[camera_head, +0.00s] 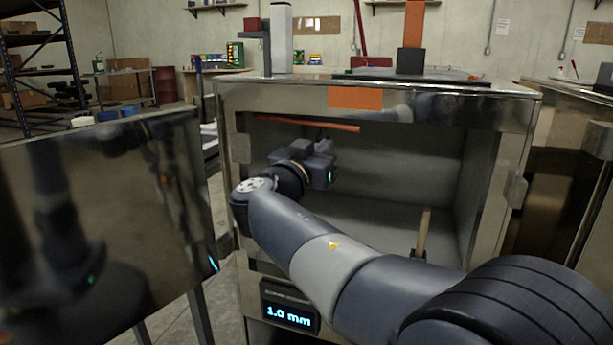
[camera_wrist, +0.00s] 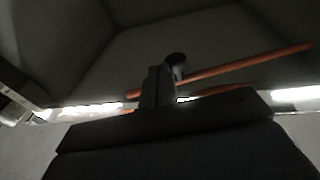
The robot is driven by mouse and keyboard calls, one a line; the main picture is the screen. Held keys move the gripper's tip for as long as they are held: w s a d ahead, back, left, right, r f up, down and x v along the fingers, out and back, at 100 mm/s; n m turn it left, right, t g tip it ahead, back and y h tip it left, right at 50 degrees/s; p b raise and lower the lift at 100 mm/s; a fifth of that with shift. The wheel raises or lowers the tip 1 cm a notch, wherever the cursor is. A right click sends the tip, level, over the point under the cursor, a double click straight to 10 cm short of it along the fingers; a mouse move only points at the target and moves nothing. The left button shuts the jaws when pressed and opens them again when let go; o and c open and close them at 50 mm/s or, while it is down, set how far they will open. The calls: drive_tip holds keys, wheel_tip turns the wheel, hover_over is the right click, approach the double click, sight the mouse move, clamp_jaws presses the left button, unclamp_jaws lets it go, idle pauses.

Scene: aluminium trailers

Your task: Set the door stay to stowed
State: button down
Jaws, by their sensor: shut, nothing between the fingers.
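The door stay looks like an orange-red rod (camera_head: 305,122) just below the top edge of the open metal compartment (camera_head: 375,98). In the wrist view the rod (camera_wrist: 245,66) runs slantwise, its left end passing close to my fingers. My gripper (camera_head: 324,150) is inside the compartment, below the rod in the head view. In the wrist view my gripper (camera_wrist: 160,82) is shut and empty, its fingers beside a small dark round knob (camera_wrist: 177,60). I cannot tell whether the fingers touch the rod. The open door (camera_head: 110,220) stands out to the left, with a mirror-like face.
A wooden stick (camera_head: 422,232) stands upright in the compartment's right part. A display (camera_head: 289,306) below the opening reads 1.0 mm. A grey post (camera_head: 282,40) and an orange post (camera_head: 414,30) stand on top. Another metal cabinet (camera_head: 570,140) is close on the right.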

drive_tip(key=shift+f+b+x, duration=0.2)
drive_tip(key=shift+b+x, duration=0.55)
drive_tip(key=shift+x, duration=0.5)
drive_tip(key=shift+f+b+x, duration=0.15)
drive_tip(key=shift+b+x, duration=0.55)
drive_tip(key=shift+x, duration=0.5)
drive_tip(key=shift+d, duration=0.2)
drive_tip(key=shift+s+f, duration=0.15)
